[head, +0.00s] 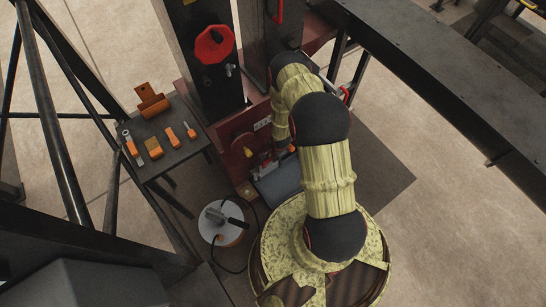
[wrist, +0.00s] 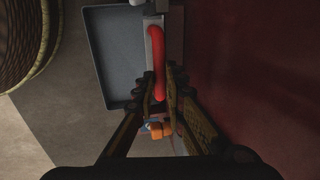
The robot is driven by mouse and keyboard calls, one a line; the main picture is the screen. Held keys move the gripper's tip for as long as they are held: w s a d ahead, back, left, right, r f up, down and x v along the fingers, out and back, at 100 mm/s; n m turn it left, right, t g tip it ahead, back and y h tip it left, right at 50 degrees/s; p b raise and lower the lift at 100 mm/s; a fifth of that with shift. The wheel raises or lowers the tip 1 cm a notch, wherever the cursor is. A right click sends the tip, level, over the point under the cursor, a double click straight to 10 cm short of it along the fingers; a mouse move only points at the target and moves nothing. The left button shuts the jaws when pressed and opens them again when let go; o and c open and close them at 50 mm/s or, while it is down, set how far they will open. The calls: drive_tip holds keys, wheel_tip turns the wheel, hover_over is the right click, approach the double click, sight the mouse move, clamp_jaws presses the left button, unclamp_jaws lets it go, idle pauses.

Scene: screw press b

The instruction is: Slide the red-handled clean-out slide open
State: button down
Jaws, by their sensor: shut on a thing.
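The red handle (wrist: 158,50) of the clean-out slide shows in the wrist view as a long red bar on a light grey metal plate (wrist: 149,37). My gripper (wrist: 161,80) is shut on the handle, with one finger on each side of its near end. In the head view my arm comes down at the foot of the dark red press (head: 250,139), and the handle cannot be made out there. How far the slide stands out is not clear.
A grey tray (wrist: 110,60) lies left of the handle. Small orange and blue things (wrist: 158,128) show below the fingers. A side table (head: 180,152) with several orange-handled tools stands left of the press. A round white-topped thing (head: 212,230) with a cable stands on the floor.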

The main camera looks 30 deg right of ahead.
idle(0.3)
drive_tip(key=p+v, duration=0.2)
drive_tip(key=w+p+v, duration=0.1)
drive_tip(key=v, duration=0.2)
drive_tip(key=p+v, duration=0.2)
drive_tip(key=shift+w+r+p, duration=0.3)
drive_tip(key=shift+r, duration=0.1)
drive_tip(key=shift+f, duration=0.1)
drive_tip(key=c, duration=1.8)
unclamp_jaws()
drive_tip(key=shift+c, duration=0.2)
drive_tip(key=v, duration=1.2)
